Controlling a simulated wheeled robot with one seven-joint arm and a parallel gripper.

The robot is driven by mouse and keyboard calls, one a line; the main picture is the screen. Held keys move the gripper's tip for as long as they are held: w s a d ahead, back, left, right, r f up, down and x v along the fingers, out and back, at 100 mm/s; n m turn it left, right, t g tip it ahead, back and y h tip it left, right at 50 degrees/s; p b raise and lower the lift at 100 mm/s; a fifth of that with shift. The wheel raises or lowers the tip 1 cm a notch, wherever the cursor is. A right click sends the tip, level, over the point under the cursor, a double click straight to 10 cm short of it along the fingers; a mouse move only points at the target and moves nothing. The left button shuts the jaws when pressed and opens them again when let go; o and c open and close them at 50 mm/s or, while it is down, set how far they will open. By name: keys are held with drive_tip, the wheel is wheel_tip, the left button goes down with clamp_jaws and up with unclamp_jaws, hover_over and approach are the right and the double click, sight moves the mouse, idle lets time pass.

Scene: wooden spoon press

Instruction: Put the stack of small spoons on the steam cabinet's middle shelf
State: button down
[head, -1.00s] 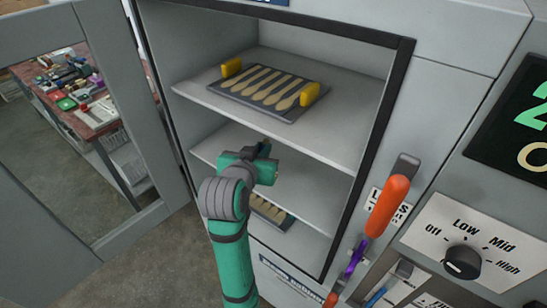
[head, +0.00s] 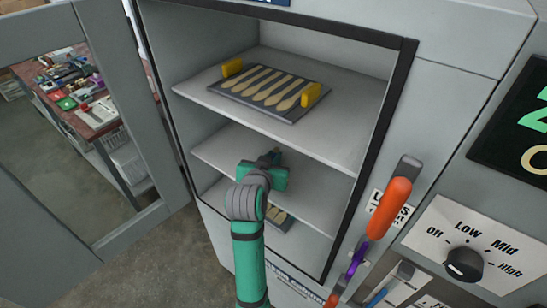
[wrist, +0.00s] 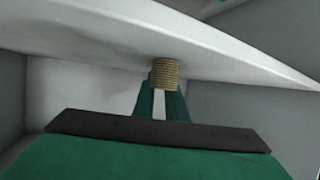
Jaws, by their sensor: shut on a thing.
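My gripper (head: 272,158) reaches into the open steam cabinet (head: 408,125), over the middle shelf (head: 318,195) and below the upper shelf. In the wrist view, my green fingers (wrist: 161,104) are shut on the stack of small spoons (wrist: 165,72), a short tan layered block at the fingertips. A pale shelf surface lies right by the stack in that view; I cannot tell whether they touch. In the head view my gripper hides the stack. The bare part of the middle shelf shows on both sides of my arm.
The upper shelf (head: 350,130) bears a dark tray (head: 292,114) of long spoons with yellow end blocks. More spoons (head: 277,214) lie on a tray low in the cabinet, partly behind my arm. The open door (head: 95,225) stands left; an orange handle (head: 390,208) is on the right.

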drive_tip(key=c, duration=1.8)
unclamp_jaws()
drive_tip(key=shift+r, duration=0.1)
drive_tip(key=v, duration=1.2)
